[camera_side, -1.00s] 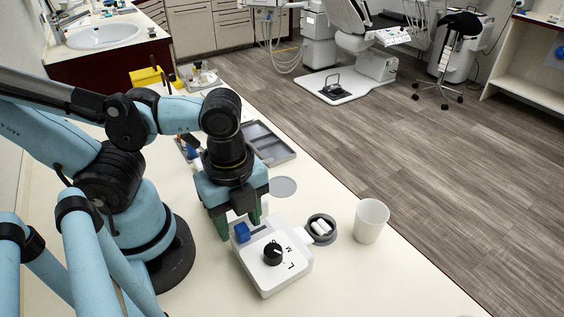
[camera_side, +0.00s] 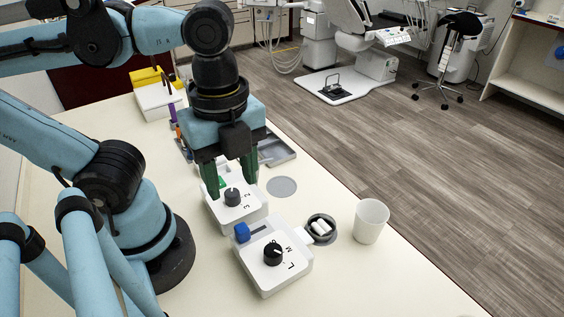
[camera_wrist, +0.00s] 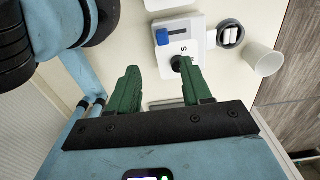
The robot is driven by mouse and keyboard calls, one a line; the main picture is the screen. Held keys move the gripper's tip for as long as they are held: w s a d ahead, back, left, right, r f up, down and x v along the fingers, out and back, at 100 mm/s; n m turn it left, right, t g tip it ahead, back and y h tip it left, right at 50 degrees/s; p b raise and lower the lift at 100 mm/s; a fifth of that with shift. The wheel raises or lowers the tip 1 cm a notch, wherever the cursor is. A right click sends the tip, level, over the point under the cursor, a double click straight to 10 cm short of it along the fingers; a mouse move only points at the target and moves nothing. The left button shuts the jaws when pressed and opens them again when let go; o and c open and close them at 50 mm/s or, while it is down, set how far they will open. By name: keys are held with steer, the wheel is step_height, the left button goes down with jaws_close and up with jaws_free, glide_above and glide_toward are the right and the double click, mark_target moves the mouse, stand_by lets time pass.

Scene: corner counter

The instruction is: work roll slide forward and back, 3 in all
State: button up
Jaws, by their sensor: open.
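The roll slide is a blue block (camera_side: 242,232) at the left end of a slot on the front white dispenser (camera_side: 289,278), which also has a black knob. A dark round dish (camera_side: 320,229) holding white rolls stands at the slot's right end. In the wrist view the blue slide (camera_wrist: 162,37) shows beyond my fingertips, with nothing touching it. My gripper (camera_side: 232,190) is open and empty, raised above a second white box (camera_side: 237,214) just behind the dispenser. Its green fingers (camera_wrist: 160,80) are well apart; one partly covers the dispenser's knob in the wrist view.
The second box has its own black knob and a green part, partly hidden by my finger. A white cup (camera_side: 370,221) stands right of the dish, near the counter edge. A grey disc (camera_side: 282,187) and a grey tray (camera_side: 276,151) lie farther back.

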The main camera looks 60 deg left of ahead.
mark_target(242, 228)
steer(key=shift+w+f, duration=0.15)
steer(key=shift+f, duration=2.9)
steer(key=shift+w+f, duration=0.1)
steer(key=shift+f, duration=2.9)
steer(key=shift+c, duration=0.2)
jaws_close()
